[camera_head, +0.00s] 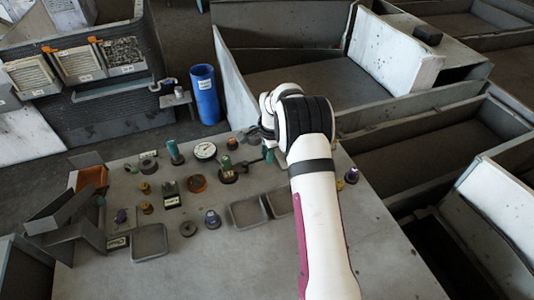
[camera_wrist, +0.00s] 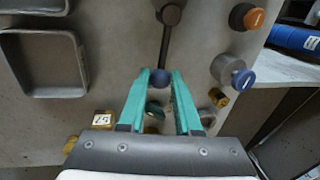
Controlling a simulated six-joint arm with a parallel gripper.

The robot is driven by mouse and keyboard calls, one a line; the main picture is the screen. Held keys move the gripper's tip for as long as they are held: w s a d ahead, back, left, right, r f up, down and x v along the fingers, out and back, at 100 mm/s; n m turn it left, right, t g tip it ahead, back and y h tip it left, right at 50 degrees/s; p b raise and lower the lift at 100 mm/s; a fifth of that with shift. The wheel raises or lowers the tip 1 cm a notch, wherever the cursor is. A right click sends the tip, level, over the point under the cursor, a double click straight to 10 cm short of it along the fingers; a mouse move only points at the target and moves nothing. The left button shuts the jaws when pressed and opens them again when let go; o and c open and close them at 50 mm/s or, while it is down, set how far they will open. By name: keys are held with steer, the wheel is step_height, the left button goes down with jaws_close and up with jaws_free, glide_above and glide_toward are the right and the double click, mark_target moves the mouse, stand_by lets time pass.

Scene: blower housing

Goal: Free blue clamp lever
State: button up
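The clamp lever is a dark rod (camera_wrist: 165,45) with a round blue knob (camera_wrist: 160,78) at its end, in the wrist view. It runs up from the knob to a dark round pivot (camera_wrist: 170,13) at the top. My gripper (camera_wrist: 160,73) has its two teal fingers apart, one on each side of the blue knob. The gaps beside the knob are very narrow, and I cannot tell whether the fingers press on it.
A blue-topped cylinder (camera_wrist: 233,71) and an orange-topped knob (camera_wrist: 246,17) stand right of the lever. A yellow tagged block (camera_wrist: 103,119) lies left of the fingers, and an open tray (camera_wrist: 44,62) is further left. Gauges and small parts crowd the table (camera_head: 200,262).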

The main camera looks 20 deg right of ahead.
jaws_close()
stand_by(0.9)
